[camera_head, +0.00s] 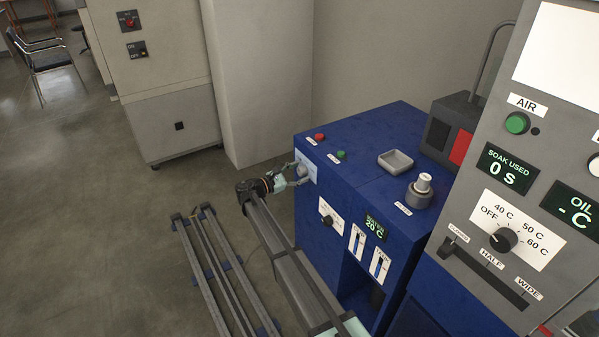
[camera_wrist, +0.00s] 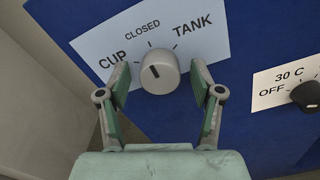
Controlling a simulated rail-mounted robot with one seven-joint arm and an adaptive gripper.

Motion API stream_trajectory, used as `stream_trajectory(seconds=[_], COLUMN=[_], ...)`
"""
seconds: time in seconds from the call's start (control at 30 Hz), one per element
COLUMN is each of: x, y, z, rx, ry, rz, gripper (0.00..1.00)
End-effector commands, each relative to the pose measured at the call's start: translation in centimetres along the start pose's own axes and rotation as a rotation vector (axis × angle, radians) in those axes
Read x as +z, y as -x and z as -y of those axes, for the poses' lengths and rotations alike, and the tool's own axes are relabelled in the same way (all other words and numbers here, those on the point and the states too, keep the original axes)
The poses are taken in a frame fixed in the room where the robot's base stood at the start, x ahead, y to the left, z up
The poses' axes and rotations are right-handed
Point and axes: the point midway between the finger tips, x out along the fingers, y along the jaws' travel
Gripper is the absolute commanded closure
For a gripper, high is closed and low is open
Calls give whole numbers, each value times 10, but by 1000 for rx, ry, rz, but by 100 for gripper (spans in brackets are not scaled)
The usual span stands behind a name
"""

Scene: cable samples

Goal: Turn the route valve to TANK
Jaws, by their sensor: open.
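The route valve is a round grey knob (camera_wrist: 160,73) on a white plate (camera_wrist: 97,48) marked CUP, CLOSED and TANK, on the blue cabinet's front. A short dark mark on the knob points up, roughly toward CLOSED. TANK is at upper right of the knob, CUP at left. My gripper (camera_wrist: 160,80) is open, with one finger on each side of the knob; contact is not clear. In the head view my gripper (camera_head: 293,180) is at the cabinet's left front, partly covering the knob and plate (camera_head: 309,163).
The blue cabinet (camera_head: 362,135) carries a red button (camera_head: 320,137), a green button (camera_head: 341,155), a tray (camera_head: 396,161) and a round fitting (camera_head: 420,190) on top. A heater dial (camera_wrist: 306,96) is to the right of the valve. A grey control panel (camera_head: 470,225) stands at right.

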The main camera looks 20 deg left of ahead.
Motion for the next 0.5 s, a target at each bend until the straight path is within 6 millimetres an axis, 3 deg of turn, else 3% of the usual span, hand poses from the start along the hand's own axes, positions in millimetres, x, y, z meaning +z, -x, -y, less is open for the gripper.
stream_trajectory(seconds=[0.37,0.4,0.5], x=[0,0,0], y=[-6,-6,-6], z=[0,0,0], rx=[1,1,1], ry=[0,0,0], rz=[-1,-1,-1], gripper=[34,41,77])
